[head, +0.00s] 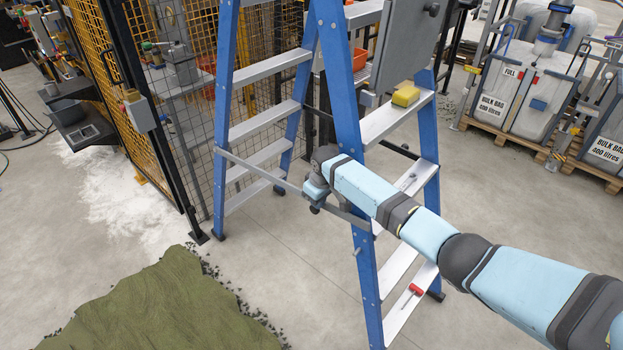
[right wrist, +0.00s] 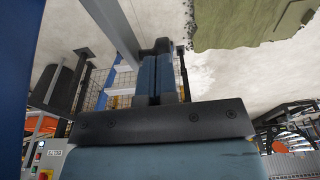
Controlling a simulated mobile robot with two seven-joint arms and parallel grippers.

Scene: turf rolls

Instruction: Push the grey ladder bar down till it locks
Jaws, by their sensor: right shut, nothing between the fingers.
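The grey ladder bar (head: 250,167) spans between the front and rear legs of the blue stepladder (head: 345,100) in the head view. It runs nearly straight, sloping down to the right. My right gripper (head: 315,207) is at the middle of the bar and hides that part of it. My left gripper is not in view.
A yellow sponge (head: 405,95) and a red-handled tool (head: 416,290) lie on ladder steps. A yellow mesh fence (head: 110,80) stands behind on the left. Green turf (head: 165,310) covers the floor at the front left. Bulk bags (head: 520,90) stand at the back right.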

